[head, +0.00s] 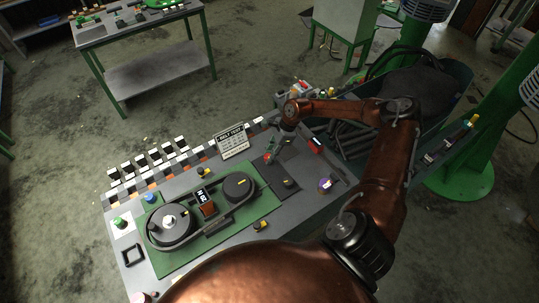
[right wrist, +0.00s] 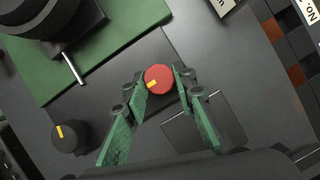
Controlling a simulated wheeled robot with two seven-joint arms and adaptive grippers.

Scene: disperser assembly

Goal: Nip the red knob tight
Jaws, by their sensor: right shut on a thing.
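The red knob (right wrist: 159,79) is a round, faceted red cap with a small yellow mark on its edge, seen from above in the right wrist view. My right gripper (right wrist: 161,88) has its green-padded fingers on either side of the knob and is shut on it. My left gripper is not in view.
A black knob with a yellow mark (right wrist: 68,138) stands to the left in the right wrist view. A green plate (head: 186,254) carries round black parts. A small sign (head: 232,142) stands behind, near black and white blocks.

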